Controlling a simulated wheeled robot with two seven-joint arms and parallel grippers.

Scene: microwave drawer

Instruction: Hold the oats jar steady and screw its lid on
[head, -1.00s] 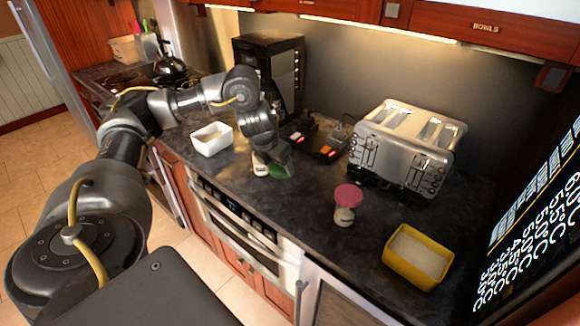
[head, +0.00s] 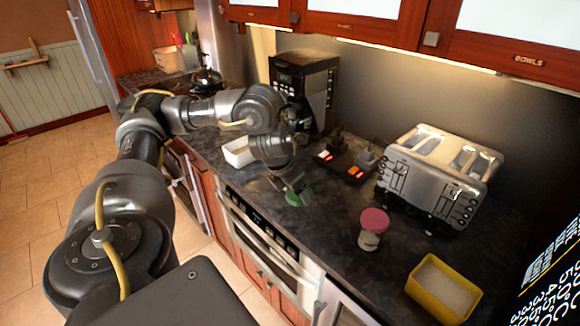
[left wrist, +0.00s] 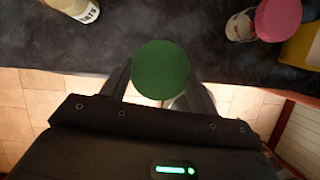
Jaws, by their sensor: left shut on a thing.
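My left gripper (head: 296,194) is shut on a green round lid (head: 299,199). In the left wrist view the lid (left wrist: 161,70) sits between the two fingers of the gripper (left wrist: 160,88), above the counter's front edge. The oats jar (left wrist: 80,9), pale with a white label, shows only partly at the top left of that view, on the counter and apart from the lid. Its mouth is out of frame there. In the head view the jar is hidden behind my left arm and gripper. My right gripper is not in view.
A jar with a pink lid (head: 374,220) and a yellow container (head: 443,303) stand to the right. A toaster (head: 440,170), coffee maker (head: 310,85) and a black board with orange lights (head: 345,157) stand behind. A white box (head: 238,153) is left. Dark counter is clear between.

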